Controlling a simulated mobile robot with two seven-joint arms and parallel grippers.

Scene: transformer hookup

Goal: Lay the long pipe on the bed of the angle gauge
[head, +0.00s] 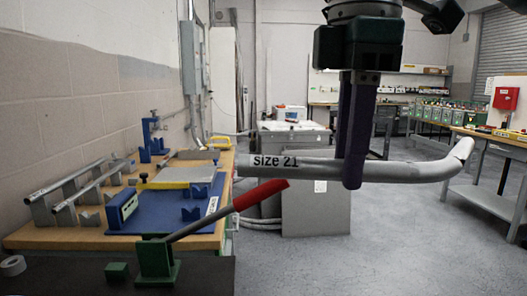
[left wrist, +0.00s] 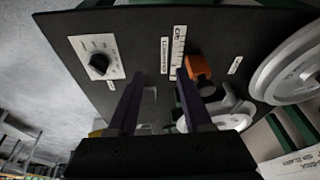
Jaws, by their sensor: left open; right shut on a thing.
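The long pipe (head: 410,171) is grey, marked "size 21", and bends upward at its right end. My right gripper (head: 356,180) is shut on its straight part and holds it level in the air, to the right of the workbench. The pipe's left end is near the bench's right edge. A blue plate with blue V-blocks (head: 165,212) lies on the bench; it looks like the angle gauge, though I cannot read its label. My left gripper (left wrist: 158,88) shows in the left wrist view, open and empty, in front of a black panel (left wrist: 125,45).
A red-handled lever (head: 230,210) on a green base rises at the bench's near edge, below the pipe's left end. Pipes rest on grey blocks (head: 88,190) at left. A blue upright fixture (head: 150,138) stands behind.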

